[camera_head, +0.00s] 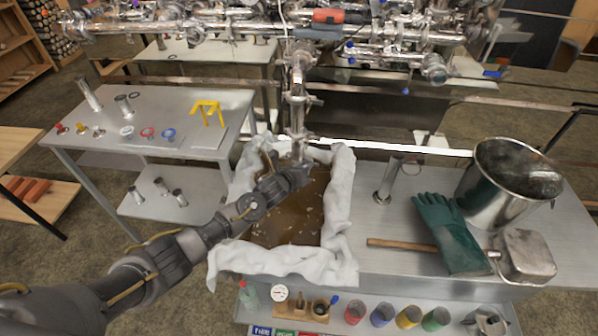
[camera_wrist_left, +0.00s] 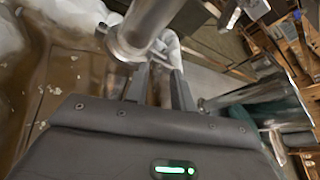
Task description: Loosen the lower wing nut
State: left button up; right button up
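A vertical steel pipe (camera_head: 297,100) comes down from the pipework, with clamps along it. The lower clamp (camera_head: 298,138) sits near its bottom end, above a brown cloth-lined pan. The lower wing nut is too small to make out in the head view. My left gripper (camera_head: 301,168) is at the pipe's lower end and hides part of it. In the left wrist view the pipe (camera_wrist_left: 145,25) crosses the top, with the bright clamp and its wing-nut area (camera_wrist_left: 167,50) at the fingertips. My left fingers (camera_wrist_left: 158,75) stand apart around or just short of it. My right gripper is out of view.
White cloth (camera_head: 340,200) surrounds the pan. To the right are a green glove (camera_head: 447,232), a wooden-handled steel scoop (camera_head: 525,257) and a steel pot (camera_head: 505,185). A short steel pipe (camera_head: 386,185) stands between. A side table (camera_head: 180,98) holds fittings and a yellow stand.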

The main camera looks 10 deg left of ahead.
pick_arm(q)
jog(key=shift+w+r, duration=0.1)
jog(key=shift+r, duration=0.1)
jog(key=s+a+r+m+y, duration=0.2)
jog(key=s+r, duration=0.1)
jog(key=s, duration=0.8)
jog(key=s+a+f+n+g, duration=0.2)
jog(key=s+f+n, duration=0.1)
jog(key=s+n, duration=0.3)
jog(key=s+a+f+n+g+y, duration=0.1)
jog(key=s+a+f+n+g, duration=0.1)
jog(key=s+n, duration=0.5)
jog(key=s+a+f+n+g, duration=0.2)
jog(key=s+f+n, duration=0.4)
jog(key=n, duration=0.5)
jog(key=shift+s+a+y, duration=0.3)
jog(key=shift+a+y, duration=0.1)
jog(key=shift+a, duration=0.35)
